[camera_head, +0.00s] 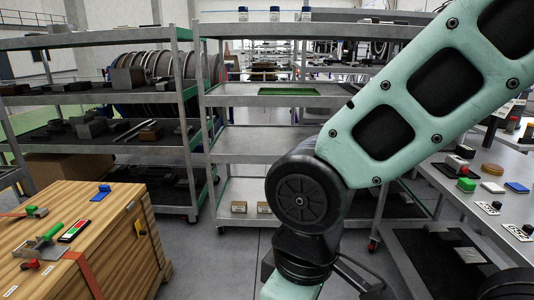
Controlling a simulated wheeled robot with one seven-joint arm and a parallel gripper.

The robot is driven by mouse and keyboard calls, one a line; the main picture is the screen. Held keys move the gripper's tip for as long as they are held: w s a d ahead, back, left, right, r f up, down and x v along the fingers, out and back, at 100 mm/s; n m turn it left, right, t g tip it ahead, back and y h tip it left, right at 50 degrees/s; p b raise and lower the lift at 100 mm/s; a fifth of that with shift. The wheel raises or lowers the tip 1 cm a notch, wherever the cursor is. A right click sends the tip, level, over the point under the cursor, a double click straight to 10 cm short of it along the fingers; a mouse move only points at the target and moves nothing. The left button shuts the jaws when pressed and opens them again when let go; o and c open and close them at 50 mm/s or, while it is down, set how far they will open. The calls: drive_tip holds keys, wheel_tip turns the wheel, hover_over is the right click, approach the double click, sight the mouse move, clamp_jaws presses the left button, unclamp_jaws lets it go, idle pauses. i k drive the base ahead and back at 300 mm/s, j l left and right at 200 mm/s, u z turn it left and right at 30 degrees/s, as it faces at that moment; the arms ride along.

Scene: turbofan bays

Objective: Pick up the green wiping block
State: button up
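A small green block (466,184), which looks like the green wiping block, sits on the grey table (432,178) at the right, near its left edge. My mint-coloured arm crosses the picture from the upper right to the bottom centre. It passes left of the green block and does not cover it. My gripper is not in view, so I cannot see its fingers or anything in them.
A wooden crate (125,235) with hand tools stands at the left. Metal shelves (100,150) with parts and a shelf unit with a green tray (289,92) stand behind. Grey floor shows between.

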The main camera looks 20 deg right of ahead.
sight(466, 186)
drive_tip(key=i+z, duration=0.3)
drive_tip(key=i, duration=0.2)
drive_tip(key=i+z, duration=0.3)
drive_tip(key=i, duration=0.25)
drive_tip(key=i+j+z, duration=0.3)
drive_tip(key=i, duration=0.2)
drive_tip(key=i+l+z, duration=0.1)
drive_tip(key=z, duration=0.35)
drive_tip(key=i+z, duration=0.3)
drive_tip(key=z, duration=0.2)
drive_tip(key=i+j+z, duration=0.15)
drive_tip(key=z, duration=0.3)
drive_tip(key=i+j+z, duration=0.2)
drive_tip(key=z, duration=0.25)
drive_tip(key=i+j+z, duration=0.2)
drive_tip(key=i+z, duration=0.3)
drive_tip(key=k, duration=0.1)
